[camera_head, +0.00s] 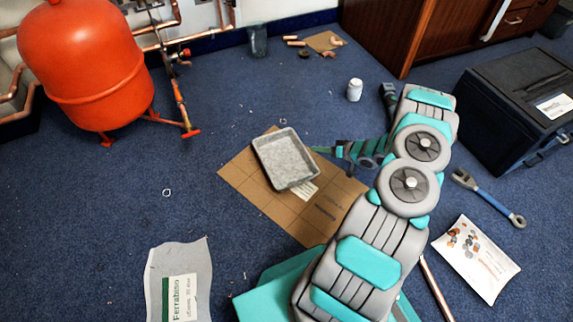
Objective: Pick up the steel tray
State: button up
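The steel tray (285,158) is a shallow grey rectangular pan. It lies on a flat piece of brown cardboard (245,178) on the floor, slightly turned. My arm reaches up from the bottom and bends back to the left. My gripper (316,150) points left, with its tip close to the tray's right rim. A small gap seems to show between tip and rim, but I cannot tell the height difference. The fingers are small and partly overlapped, so their opening is unclear.
A red tank (85,65) with copper pipes stands at the upper left. A black case (515,100), a wrench (488,197) and a white sheet with small parts (478,262) lie right. A white bottle (354,90) stands behind my gripper. Blue carpet left of the cardboard is mostly clear.

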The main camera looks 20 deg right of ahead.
aim_at(302, 149)
jog(key=shift+s+a+f+b+x, duration=0.1)
jog(key=shift+b+x, duration=0.05)
jog(key=shift+x, duration=1.15)
jog(key=shift+s+a+f+b+x, duration=0.1)
jog(key=shift+s+b+x, duration=0.05)
jog(key=shift+x, duration=1.15)
jog(key=shift+s+a+f+b+x, duration=0.1)
jog(key=shift+b+x, duration=0.05)
jog(key=shift+x, duration=1.15)
jog(key=shift+c, duration=0.3)
grip_shut()
jog(key=shift+d, duration=0.1)
